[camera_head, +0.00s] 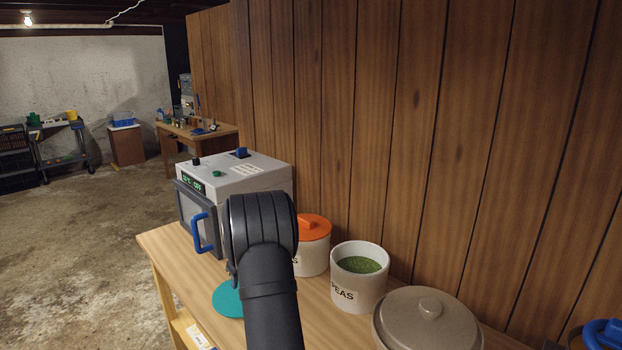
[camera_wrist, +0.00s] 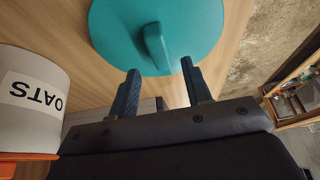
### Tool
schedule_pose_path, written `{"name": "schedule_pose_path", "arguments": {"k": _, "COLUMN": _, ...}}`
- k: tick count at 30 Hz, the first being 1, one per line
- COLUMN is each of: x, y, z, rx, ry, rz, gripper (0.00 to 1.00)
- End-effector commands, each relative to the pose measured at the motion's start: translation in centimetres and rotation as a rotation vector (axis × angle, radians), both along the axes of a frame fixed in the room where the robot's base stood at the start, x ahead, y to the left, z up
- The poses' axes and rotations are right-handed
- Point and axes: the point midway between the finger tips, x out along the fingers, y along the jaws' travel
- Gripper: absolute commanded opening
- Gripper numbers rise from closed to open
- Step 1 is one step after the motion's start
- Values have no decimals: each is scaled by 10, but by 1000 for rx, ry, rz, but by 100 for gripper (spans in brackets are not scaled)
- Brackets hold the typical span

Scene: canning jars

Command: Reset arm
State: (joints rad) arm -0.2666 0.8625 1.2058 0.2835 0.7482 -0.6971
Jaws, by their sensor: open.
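My gripper (camera_wrist: 160,67) shows in the wrist view, its two blue fingers apart with nothing between them. A round teal lid (camera_wrist: 105,32) with a bar handle (camera_wrist: 155,45) lies on the wooden table just beyond the fingertips. The handle's near end lies in line with the gap. In the head view my arm hides the gripper and part of the teal lid (camera_head: 228,300). The white PEAS jar (camera_head: 358,300) stands uncovered with green contents. The OATS jar (camera_wrist: 30,95) stands beside the gripper with its orange lid (camera_head: 314,228) on.
A grey box appliance (camera_head: 255,178) with a blue door handle (camera_head: 199,232) stands at the table's back left. A taupe lidded pot (camera_head: 428,318) stands right of the PEAS jar. A wood-panelled wall (camera_head: 420,130) runs behind the table. Open floor (camera_head: 80,250) lies to the left.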

Motion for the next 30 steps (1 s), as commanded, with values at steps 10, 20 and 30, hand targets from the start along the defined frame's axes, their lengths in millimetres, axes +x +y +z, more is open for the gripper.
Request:
{"name": "schedule_pose_path", "arguments": {"k": 10, "x": 14, "y": 13, "z": -39, "rx": 2, "ry": -4, "rz": -1, "gripper": 45}}
{"name": "schedule_pose_path", "arguments": {"k": 20, "x": 13, "y": 13, "z": -18, "rx": 1, "ry": 0, "rz": -1, "gripper": 45}}
{"name": "schedule_pose_path", "arguments": {"k": 30, "x": 13, "y": 13, "z": -19, "rx": 0, "ry": 0, "rz": -1, "gripper": 45}}
